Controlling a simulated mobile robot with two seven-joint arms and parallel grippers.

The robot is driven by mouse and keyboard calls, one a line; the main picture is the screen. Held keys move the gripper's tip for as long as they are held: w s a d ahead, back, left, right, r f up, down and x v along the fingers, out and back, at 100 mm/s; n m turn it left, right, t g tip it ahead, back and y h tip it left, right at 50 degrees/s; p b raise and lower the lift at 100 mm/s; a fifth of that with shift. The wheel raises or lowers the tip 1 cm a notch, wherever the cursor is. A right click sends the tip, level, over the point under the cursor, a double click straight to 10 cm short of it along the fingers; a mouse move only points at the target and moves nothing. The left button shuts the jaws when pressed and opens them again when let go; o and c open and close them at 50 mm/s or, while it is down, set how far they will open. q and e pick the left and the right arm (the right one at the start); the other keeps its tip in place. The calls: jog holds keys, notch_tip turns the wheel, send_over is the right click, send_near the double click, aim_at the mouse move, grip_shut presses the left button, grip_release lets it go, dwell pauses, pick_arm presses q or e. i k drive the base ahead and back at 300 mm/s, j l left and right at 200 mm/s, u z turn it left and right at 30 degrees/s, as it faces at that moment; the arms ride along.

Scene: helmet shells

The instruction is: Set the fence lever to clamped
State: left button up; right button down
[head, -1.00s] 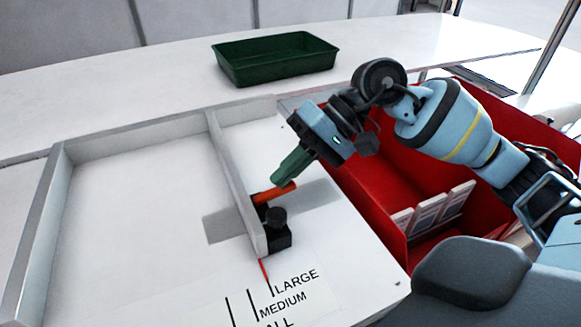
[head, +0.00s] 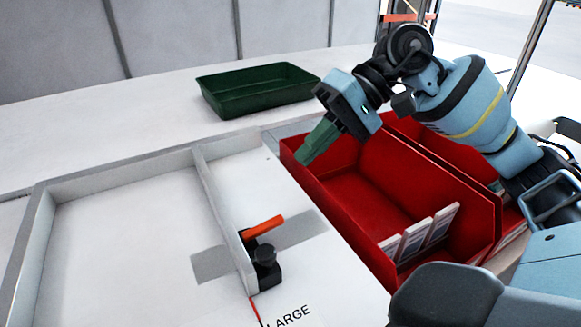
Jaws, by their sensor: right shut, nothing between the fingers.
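The fence lever (head: 264,227) has an orange handle on a black clamp block (head: 264,268) at the near end of the fence (head: 223,215). The handle points to the right and slightly away from me. The fence is a pale divider standing on the white surface. My right gripper (head: 304,159) has green fingers, shut and empty. It hangs over the left edge of the red bin, above and behind the lever and clear of it. My left gripper is not in view.
A red bin (head: 365,200) with several white cards (head: 420,239) stands right of the white board. A green tray (head: 258,105) sits at the back. The label LARGE (head: 289,318) and a red mark lie near the front edge. The bay left of the fence is empty.

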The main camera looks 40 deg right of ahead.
aim_at(260, 229)
jog(key=k, duration=1)
